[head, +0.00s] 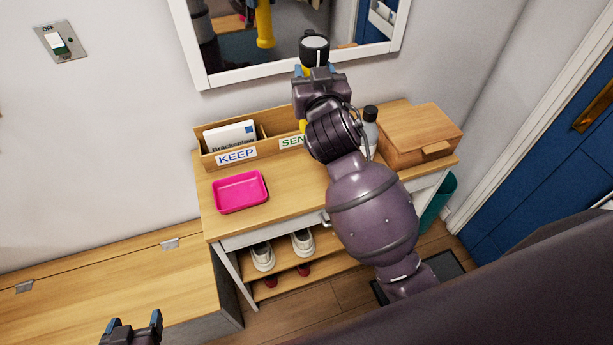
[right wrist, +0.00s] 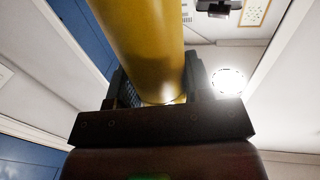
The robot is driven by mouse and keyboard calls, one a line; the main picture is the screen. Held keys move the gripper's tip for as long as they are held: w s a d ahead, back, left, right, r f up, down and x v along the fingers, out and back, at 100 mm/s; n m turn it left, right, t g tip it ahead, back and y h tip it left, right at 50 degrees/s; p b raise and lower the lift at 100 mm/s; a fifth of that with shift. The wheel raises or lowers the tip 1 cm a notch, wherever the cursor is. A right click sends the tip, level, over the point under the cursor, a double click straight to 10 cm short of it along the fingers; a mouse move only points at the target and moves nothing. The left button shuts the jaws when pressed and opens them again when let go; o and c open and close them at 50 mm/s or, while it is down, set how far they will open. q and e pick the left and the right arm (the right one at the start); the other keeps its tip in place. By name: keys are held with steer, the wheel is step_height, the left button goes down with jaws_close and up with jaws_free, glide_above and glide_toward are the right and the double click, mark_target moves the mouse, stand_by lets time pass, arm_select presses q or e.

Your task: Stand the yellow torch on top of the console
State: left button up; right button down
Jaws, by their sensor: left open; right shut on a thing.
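The yellow torch (head: 314,45) is held by my right gripper (head: 316,74) over the back of the console (head: 292,185), in front of the mirror. In the head view its dark round end shows above the gripper, with slivers of yellow beside the wrist. Its lower end is hidden behind my arm, so I cannot tell whether it touches anything. In the right wrist view the torch's yellow body (right wrist: 140,45) lies between the fingers. My left gripper (head: 135,322) is open and empty at the lower left, over the bench side.
On the console stand a KEEP/SEND letter rack (head: 205,157), a pink tray (head: 240,207), a bottle (head: 370,130) partly behind my arm and a wooden box (head: 420,137). The mirror (head: 290,62) hangs behind. Bare top lies right of the tray. Shoes (head: 263,257) sit below.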

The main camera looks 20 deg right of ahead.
steer(key=shift+w+a+r, duration=0.55)
steer(key=shift+w+r, duration=0.15)
steer(key=shift+r, duration=0.1)
steer(key=shift+a+f, duration=0.1)
steer(key=shift+f, duration=0.05)
step_height(320, 180, down, 14)
steer(key=b, duration=0.3)
steer(key=shift+f, duration=0.25)
step_height(320, 180, down, 5)
steer(key=shift+r+b, duration=0.1)
steer(key=shift+b, duration=0.6)
steer(key=shift+f, duration=0.25)
steer(key=c, duration=0.5)
jaws_free()
